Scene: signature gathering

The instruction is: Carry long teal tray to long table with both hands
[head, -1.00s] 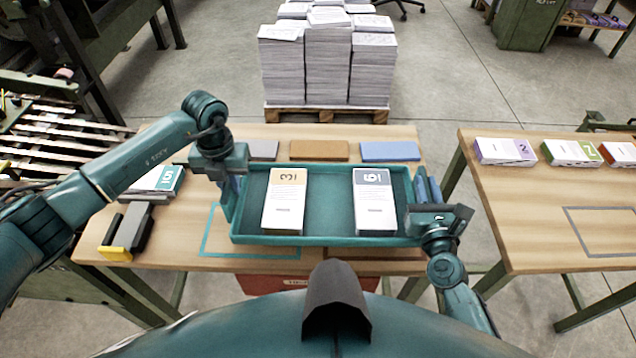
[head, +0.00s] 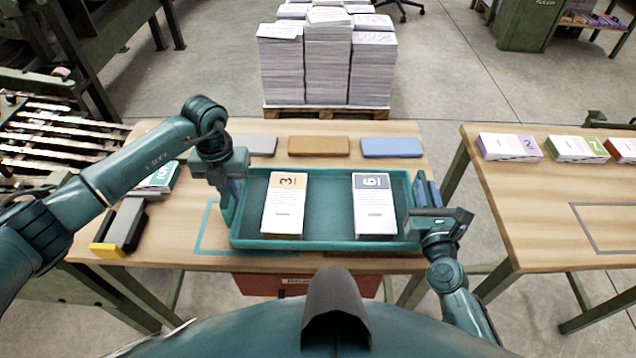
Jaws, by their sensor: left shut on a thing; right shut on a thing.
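The long teal tray (head: 300,243) is level in front of me, over the wooden table nearest me. It carries a block of sheets marked 3 (head: 284,207) and a block marked 6 (head: 374,208), lying apart. My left gripper (head: 229,203) is shut on the tray's left end. My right gripper (head: 424,205) is shut on its right end. The fingertips are partly hidden. A teal outline (head: 205,225) on the table shows left of and below the tray. I cannot tell how high the tray is above the tabletop. A second wooden table (head: 540,195) stands to the right.
Grey, brown (head: 319,147) and blue (head: 391,147) pads lie behind the tray. A teal-marked block (head: 160,177) and a grey and yellow tool (head: 120,228) lie left. Several blocks (head: 510,147) line the right table's back; its front is clear. A floor gap separates the tables.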

